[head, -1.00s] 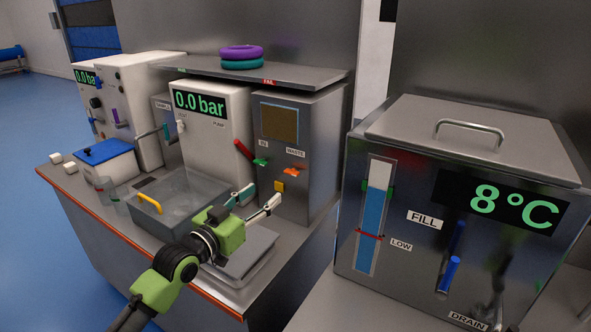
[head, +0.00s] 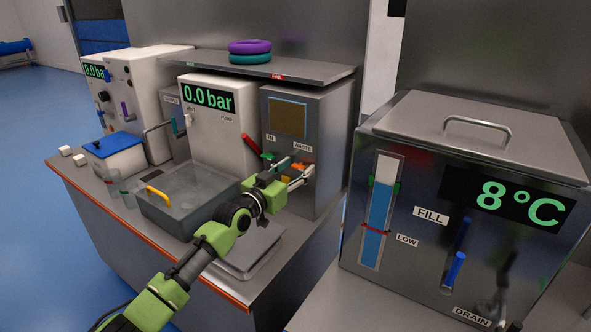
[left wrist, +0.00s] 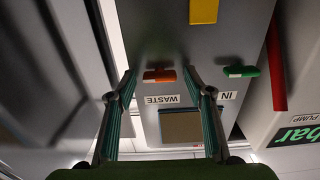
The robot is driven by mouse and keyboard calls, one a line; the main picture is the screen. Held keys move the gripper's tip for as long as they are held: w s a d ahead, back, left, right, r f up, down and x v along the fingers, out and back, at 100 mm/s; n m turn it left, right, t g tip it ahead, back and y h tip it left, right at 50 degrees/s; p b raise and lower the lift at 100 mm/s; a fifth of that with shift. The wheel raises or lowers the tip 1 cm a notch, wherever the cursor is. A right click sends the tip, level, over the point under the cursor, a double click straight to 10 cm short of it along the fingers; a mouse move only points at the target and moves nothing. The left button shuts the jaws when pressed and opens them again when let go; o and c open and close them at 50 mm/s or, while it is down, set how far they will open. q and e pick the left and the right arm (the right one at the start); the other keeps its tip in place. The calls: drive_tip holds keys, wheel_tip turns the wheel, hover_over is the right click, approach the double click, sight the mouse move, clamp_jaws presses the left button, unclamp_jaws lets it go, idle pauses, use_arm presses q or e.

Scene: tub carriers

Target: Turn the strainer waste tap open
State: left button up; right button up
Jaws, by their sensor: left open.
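The strainer is a grey metal cabinet (head: 333,130) with a dark square window. Its orange waste tap (head: 300,165), below the WASTE label, is partly hidden by my left gripper in the head view. In the left wrist view, which is upside down, the orange tap (left wrist: 159,76) lies roughly level beside the WASTE label (left wrist: 162,99). My left gripper (head: 296,170) is open, its fingertips on either side of the tap. I cannot tell whether they touch it. The fingers (left wrist: 160,72) frame the tap in the wrist view. My right gripper is not in view.
A green tap (left wrist: 241,71) sits beside the IN label, with a red lever (head: 251,145) close by. A yellow block (left wrist: 203,11) is on the same panel. A clear tub (head: 180,200) with a yellow handle and a grey tray (head: 240,255) stand in front.

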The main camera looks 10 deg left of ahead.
use_arm(q)
drive_tip(key=c, duration=1.1)
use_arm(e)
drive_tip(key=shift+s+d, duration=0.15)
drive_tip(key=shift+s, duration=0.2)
use_arm(q)
drive_tip(key=shift+n, duration=0.3)
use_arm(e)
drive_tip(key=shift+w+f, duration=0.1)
use_arm(q)
drive_tip(key=n, duration=0.3)
drive_tip(key=shift+f+n, duration=0.1)
drive_tip(key=shift+n, duration=0.3)
drive_tip(key=n, duration=0.4)
drive_tip(key=shift+a+n, duration=0.1)
drive_tip(key=shift+n, duration=0.2)
drive_tip(key=n, duration=0.4)
drive_tip(key=shift+n+p, duration=0.3)
drive_tip(key=shift+p, duration=0.05)
drive_tip(key=n+p, duration=0.1)
drive_tip(key=n, duration=0.3)
drive_tip(key=shift+f, duration=0.15)
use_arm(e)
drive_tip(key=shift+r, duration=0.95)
use_arm(q)
drive_tip(key=shift+n, duration=0.3)
